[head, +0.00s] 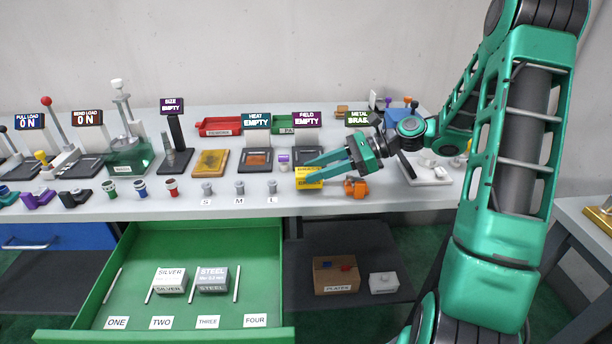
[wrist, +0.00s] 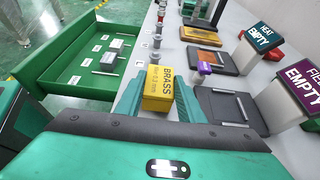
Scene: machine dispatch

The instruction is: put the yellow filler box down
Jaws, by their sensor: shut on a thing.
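The yellow filler box (head: 308,183), lettered BRASS, is at the front edge of the workbench in the head view. In the wrist view the yellow box (wrist: 158,90) sits between the two green fingers, its lettered face toward the camera. My gripper (head: 312,168) is shut on it; the fingers also show in the wrist view (wrist: 158,103). Whether the box touches the bench top or hangs just above it, I cannot tell.
A green drawer (head: 190,245) stands open below the bench, holding SILVER (head: 171,280) and STEEL (head: 212,279) boxes between thin white dividers. Labels ONE to FOUR line its front. Small grey posts marked S, M, L stand left of my gripper. An orange part (head: 356,188) lies just right.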

